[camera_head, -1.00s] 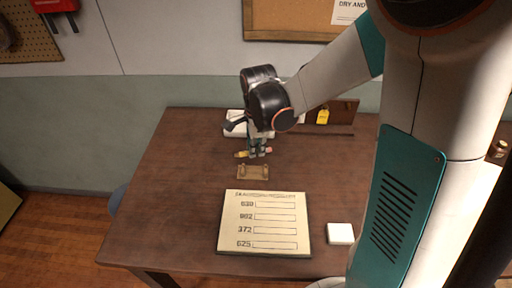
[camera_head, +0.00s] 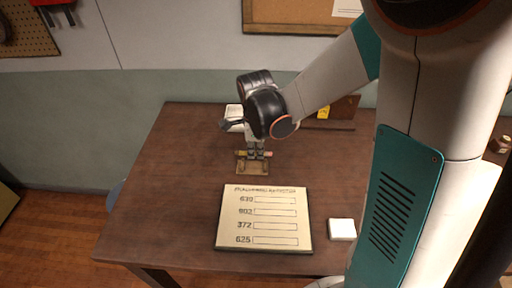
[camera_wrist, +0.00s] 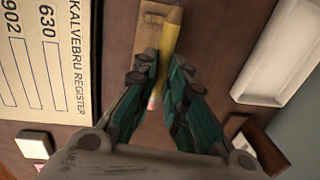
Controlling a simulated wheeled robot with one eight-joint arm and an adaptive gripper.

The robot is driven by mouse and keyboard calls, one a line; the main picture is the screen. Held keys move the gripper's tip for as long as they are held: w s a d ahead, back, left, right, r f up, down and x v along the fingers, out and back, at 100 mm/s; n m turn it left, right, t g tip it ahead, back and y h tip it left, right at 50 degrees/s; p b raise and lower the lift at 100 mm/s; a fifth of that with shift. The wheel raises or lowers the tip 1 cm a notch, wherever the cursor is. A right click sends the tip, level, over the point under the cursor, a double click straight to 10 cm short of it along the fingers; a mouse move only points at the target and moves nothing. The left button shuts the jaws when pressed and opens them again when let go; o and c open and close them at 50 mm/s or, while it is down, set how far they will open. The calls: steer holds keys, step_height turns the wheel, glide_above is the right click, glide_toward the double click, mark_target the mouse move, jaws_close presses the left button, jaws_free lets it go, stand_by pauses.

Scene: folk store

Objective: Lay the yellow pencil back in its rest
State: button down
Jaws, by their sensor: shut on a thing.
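My gripper (camera_head: 257,153) is shut on the yellow pencil (camera_head: 242,154), with its fingers pointing down. The pencil lies crosswise in the jaws, yellow end to the left and pink end to the right in the head view. The small wooden rest (camera_head: 252,170) is on the table just below and in front of it. In the wrist view, the pencil (camera_wrist: 172,32) passes between the fingertips (camera_wrist: 162,72), slightly angled to the rest (camera_wrist: 148,32) and overlapping its right edge. I cannot tell whether pencil and rest touch.
A register board (camera_head: 262,248) lies in front of the rest, with a white block (camera_head: 342,229) to its right. A white tray (camera_head: 234,113) stands behind my gripper. A wooden holder with a yellow tag (camera_head: 323,112) is at the back right. The table's left side is clear.

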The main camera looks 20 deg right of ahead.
steer(key=shift+f+b, duration=1.6)
steer(key=shift+f, duration=0.65)
steer(key=c, duration=1.5)
jaws_free()
steer(key=shift+c, duration=0.2)
step_height(320, 180, up, 12)
steer(key=s, duration=0.1)
steer(key=shift+s+a, duration=0.35)
steer(key=shift+s, duration=0.05)
steer(key=s+r+n+t, duration=0.4)
steer(key=s+n, duration=1.1)
steer(key=n, duration=0.7)
steer(key=shift+d+r+t+y, duration=0.25)
steer(key=shift+d+t, duration=0.2)
steer(key=shift+t, duration=0.45)
